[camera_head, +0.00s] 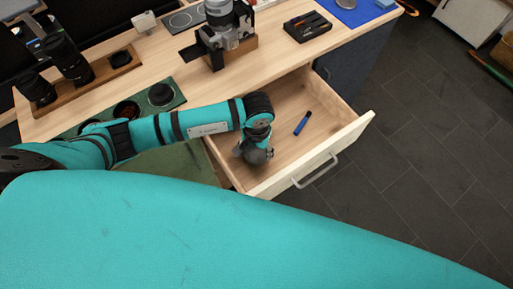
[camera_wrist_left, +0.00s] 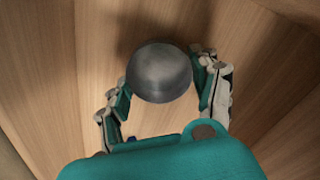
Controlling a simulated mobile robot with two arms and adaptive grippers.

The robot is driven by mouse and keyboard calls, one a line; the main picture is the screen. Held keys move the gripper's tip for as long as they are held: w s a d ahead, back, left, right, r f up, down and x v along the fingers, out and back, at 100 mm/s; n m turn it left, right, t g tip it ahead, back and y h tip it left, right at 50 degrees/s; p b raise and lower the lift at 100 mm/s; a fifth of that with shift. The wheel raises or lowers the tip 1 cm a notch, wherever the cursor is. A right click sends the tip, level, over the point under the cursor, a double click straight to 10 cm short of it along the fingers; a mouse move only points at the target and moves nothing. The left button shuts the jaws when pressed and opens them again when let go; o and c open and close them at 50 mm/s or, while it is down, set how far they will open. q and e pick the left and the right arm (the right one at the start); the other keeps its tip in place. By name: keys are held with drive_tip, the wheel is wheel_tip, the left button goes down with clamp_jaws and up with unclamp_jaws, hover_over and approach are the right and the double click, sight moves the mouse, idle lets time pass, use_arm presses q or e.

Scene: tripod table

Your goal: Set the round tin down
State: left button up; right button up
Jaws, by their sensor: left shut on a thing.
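The round tin (camera_wrist_left: 159,73) is a dark grey, round-topped thing in the left wrist view. My left gripper (camera_wrist_left: 163,84) has its fingers on either side of the tin and is shut on it. In the head view my left gripper (camera_head: 256,148) points down inside the open drawer (camera_head: 282,118), near its left side, and mostly hides the tin. The pale wooden drawer floor lies below the tin. I cannot tell whether the tin touches it. My right gripper is not in view.
A blue marker-like thing (camera_head: 302,123) lies in the drawer to the right of my gripper. The drawer front with its handle (camera_head: 315,171) stands nearest the floor. The tabletop above holds a camera (camera_head: 226,28), a black tray (camera_head: 307,27) and lenses (camera_head: 68,59).

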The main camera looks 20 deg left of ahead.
sight(257, 155)
use_arm(q)
drive_tip(key=shift+f, duration=0.2)
drive_tip(key=o, duration=1.1)
drive_tip(key=shift+o, duration=0.2)
drive_tip(key=shift+r, duration=0.15)
drive_tip(key=shift+r, duration=0.25)
wheel_tip(257, 155, up, 12)
drive_tip(key=b, duration=0.1)
drive_tip(key=shift+f+b, duration=0.2)
drive_tip(key=shift+b, duration=0.1)
